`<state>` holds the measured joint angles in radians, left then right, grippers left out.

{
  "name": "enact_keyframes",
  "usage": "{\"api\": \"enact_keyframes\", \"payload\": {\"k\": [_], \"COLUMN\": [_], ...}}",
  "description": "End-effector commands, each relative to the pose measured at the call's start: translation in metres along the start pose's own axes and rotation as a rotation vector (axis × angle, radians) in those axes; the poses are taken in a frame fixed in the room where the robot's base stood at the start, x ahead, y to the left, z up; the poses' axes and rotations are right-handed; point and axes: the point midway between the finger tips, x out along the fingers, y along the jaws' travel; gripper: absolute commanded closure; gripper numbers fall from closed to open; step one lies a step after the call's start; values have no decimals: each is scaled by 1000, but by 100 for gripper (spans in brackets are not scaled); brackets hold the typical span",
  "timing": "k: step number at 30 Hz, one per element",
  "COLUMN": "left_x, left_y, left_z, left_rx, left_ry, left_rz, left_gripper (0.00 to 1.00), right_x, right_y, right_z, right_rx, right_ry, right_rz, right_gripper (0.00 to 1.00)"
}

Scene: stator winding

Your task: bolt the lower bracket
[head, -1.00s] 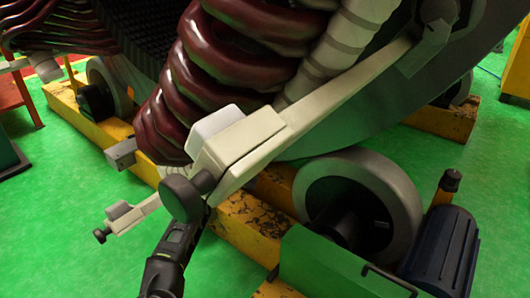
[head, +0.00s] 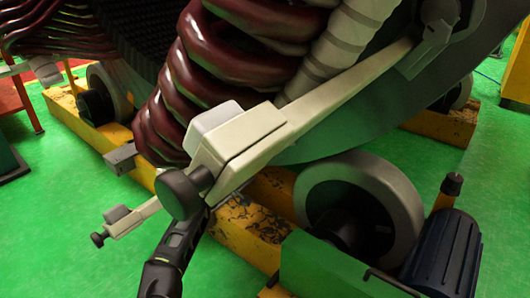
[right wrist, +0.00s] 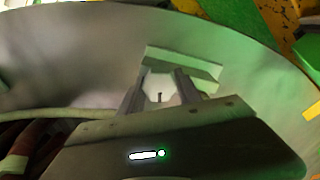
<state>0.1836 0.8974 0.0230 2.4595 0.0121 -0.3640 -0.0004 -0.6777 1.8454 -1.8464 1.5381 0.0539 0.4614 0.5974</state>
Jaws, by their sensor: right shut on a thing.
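A long beige bracket (head: 300,112) runs from the grey ring at upper right down to a block with a black knob (head: 178,193), in front of the dark red coils. A smaller beige bracket end (head: 125,218) with a small dark knob shows lower left. I cannot tell which one is the lower bracket. A black arm of mine rises from the bottom of the head view, its upper end hidden behind the near bracket. In the right wrist view my right gripper (right wrist: 160,95) is shut with a pale piece (right wrist: 185,65) at its fingers, seemingly bracket. My left gripper is not identifiable.
The stator's coils (head: 180,90) hang close behind the near bracket. A yellow cradle beam (head: 245,230) with grey rollers (head: 370,195) lies below. A green housing (head: 325,265) and a blue motor (head: 445,250) fill the lower right.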

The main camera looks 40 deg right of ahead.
Motion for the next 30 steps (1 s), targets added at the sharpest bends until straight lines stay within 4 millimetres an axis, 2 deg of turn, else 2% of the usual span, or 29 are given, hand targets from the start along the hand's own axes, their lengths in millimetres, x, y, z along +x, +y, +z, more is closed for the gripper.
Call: {"api": "enact_keyframes", "payload": {"k": [9, 22, 23, 30], "left_x": [0, 0, 0, 0], "left_y": [0, 0, 0, 0], "left_z": [0, 0, 0, 0], "left_rx": [0, 0, 0, 0], "left_ry": [0, 0, 0, 0], "left_rz": [0, 0, 0, 0], "left_gripper": [38, 38, 38, 38], "right_x": [0, 0, 0, 0], "right_y": [-1, -2, -2, -1], "right_z": [2, 2, 2, 1], "right_rx": [119, 133, 132, 132], "right_ry": [-3, -4, -4, -2], "right_rz": [0, -1, -1, 0], "right_gripper": [100, 100, 59, 39]}}
